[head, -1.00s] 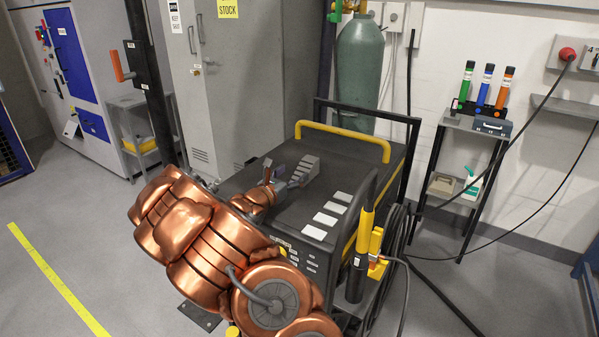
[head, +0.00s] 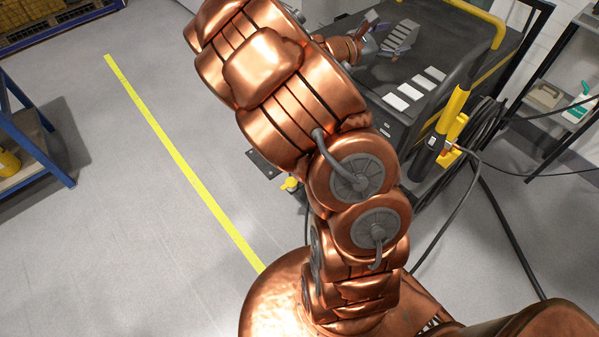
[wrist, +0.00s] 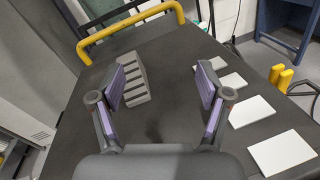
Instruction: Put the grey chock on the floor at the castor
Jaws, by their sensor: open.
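The grey chock (head: 402,37), a ribbed wedge, lies on the dark top of the cart (head: 436,62). In the wrist view the chock (wrist: 134,84) shows partly behind the left finger, left of the middle of the jaws. My gripper (head: 384,38) is open and empty over the cart top, beside the chock; in the wrist view its two purple-padded fingers (wrist: 162,82) stand wide apart. A small yellow part (head: 291,184) and a dark plate (head: 263,163) show low by the cart's near end. I cannot make out a castor clearly; my arm hides much of that end.
White cards (head: 413,88) lie on the cart top near the chock. A yellow handle (head: 470,15) rises at its far side. A yellow torch (head: 447,125) and black cables (head: 483,130) are at its right. The floor left, with a yellow line (head: 180,160), is clear.

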